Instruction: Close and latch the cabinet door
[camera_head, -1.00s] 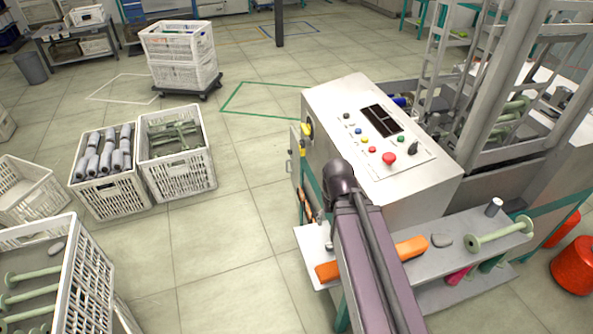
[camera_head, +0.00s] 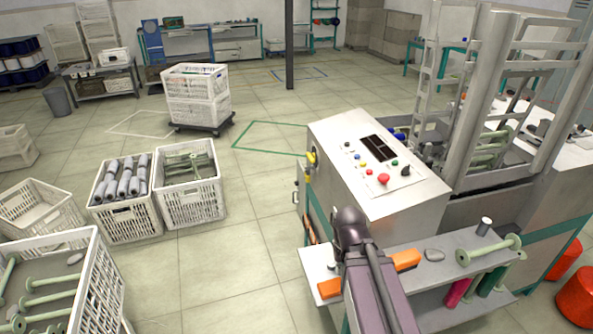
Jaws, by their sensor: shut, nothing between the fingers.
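The cabinet (camera_head: 372,160) is the light grey machine housing with a sloped control panel, right of the middle. What looks like its door (camera_head: 301,185) shows as a narrow, nearly edge-on strip at the cabinet's left side, with a small handle (camera_head: 295,197). How far it stands open and the state of its latch cannot be told from this angle. My arm (camera_head: 372,285) reaches up from the bottom edge, its dark joint in front of the cabinet's near side. My gripper is not visible; the arm and cabinet may hide it.
A shelf (camera_head: 450,240) by the cabinet holds a green spool (camera_head: 489,249) and orange pieces (camera_head: 406,260). White crates (camera_head: 190,203) stand on the floor to the left. A tall metal frame (camera_head: 472,120) rises at right. The floor between crates and cabinet is clear.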

